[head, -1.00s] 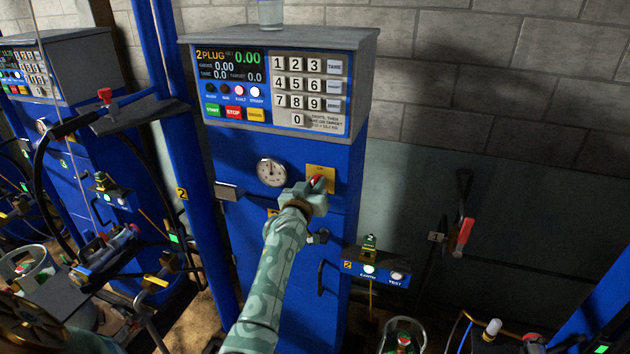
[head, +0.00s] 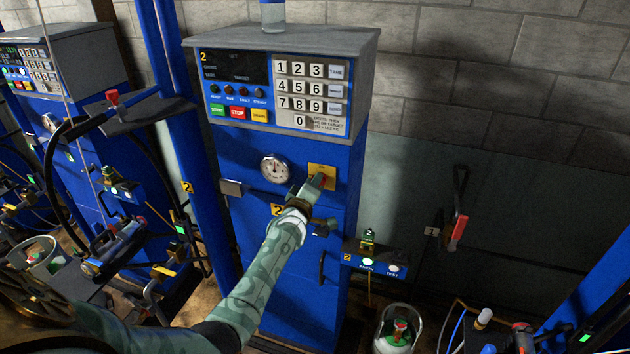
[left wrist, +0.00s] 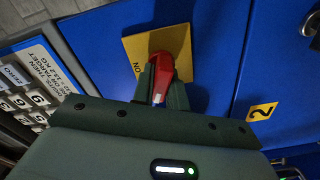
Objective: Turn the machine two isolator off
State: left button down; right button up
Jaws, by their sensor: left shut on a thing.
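The machine two isolator is a red handle on a yellow plate (head: 324,170) on the front of the blue machine, right of the round gauge. My left gripper (head: 318,184) is at the plate and shut on the red handle. In the left wrist view the red handle (left wrist: 172,72) sits between the fingers, in front of the yellow plate (left wrist: 138,48) with one word showing, "ON". The machine two display (head: 235,67) is dark and its row of small lamps is unlit. My right gripper is not in view.
A keypad (head: 312,88) sits above the isolator. A red-handled lever (head: 458,232) is on the wall. Machine one's cabinet (head: 75,65) stands at left.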

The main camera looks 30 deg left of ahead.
pick_arm(q)
jog(key=n, duration=0.4)
jog(key=shift+f+n, duration=0.25)
jog(key=shift+n, duration=0.15)
dwell(0.4)
jog(key=c, duration=1.4)
grip_release()
jog(key=shift+s, duration=0.1)
jog(key=shift+s+d+r+p, duration=0.1)
jog(key=shift+s+d+p, duration=0.05)
jog(key=shift+s+p, duration=0.3)
jog(key=p+v, duration=0.2)
jog(key=v, duration=1.3)
jog(key=shift+s+d, duration=0.1)
